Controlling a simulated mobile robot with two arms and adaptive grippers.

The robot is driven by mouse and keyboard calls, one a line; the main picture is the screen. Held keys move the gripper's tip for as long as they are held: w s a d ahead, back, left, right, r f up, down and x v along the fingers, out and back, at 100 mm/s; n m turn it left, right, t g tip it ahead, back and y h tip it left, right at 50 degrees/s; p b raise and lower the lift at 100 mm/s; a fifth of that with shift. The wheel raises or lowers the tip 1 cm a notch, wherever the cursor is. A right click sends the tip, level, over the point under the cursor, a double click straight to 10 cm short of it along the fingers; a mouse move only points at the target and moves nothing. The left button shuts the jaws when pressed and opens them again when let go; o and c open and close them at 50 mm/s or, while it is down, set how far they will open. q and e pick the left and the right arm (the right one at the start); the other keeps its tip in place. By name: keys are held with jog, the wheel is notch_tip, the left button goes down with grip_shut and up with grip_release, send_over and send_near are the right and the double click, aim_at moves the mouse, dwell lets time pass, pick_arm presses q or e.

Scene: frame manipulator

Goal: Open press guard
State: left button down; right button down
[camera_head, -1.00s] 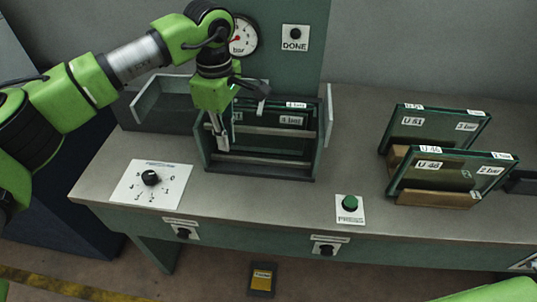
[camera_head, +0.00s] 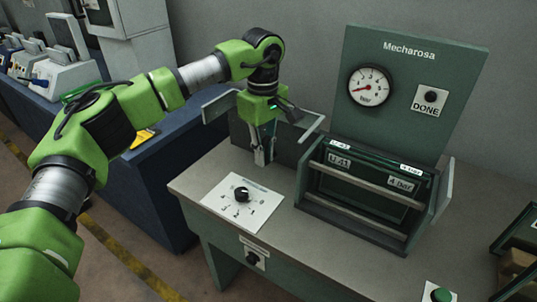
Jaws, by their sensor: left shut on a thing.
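The green press (camera_head: 420,80) has a dial and a slot holding a glass frame labelled U-41 and 4 bar (camera_head: 375,186). Two grey bars cross its front. The press guard (camera_head: 290,146) appears as a dark panel with pale edges on the slot's left. A pale side plate (camera_head: 444,192) stands on the right. My left gripper (camera_head: 263,158) points down in front of the dark panel, left of the slot, with its fingers closed on what looks like the guard. The exact contact is too small to make out. My right gripper is out of view.
A white card with a black knob (camera_head: 241,194) lies on the bench near my left gripper. A green button (camera_head: 441,295) is at the bottom right. A DONE button (camera_head: 431,97) is on the press.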

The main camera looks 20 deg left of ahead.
pick_arm(q)
jog(key=c, duration=2)
grip_release()
jog(key=shift+c, duration=0.2)
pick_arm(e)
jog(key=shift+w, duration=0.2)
pick_arm(q)
notch_tip(320, 180, up, 12)
jog(key=shift+r, duration=0.1)
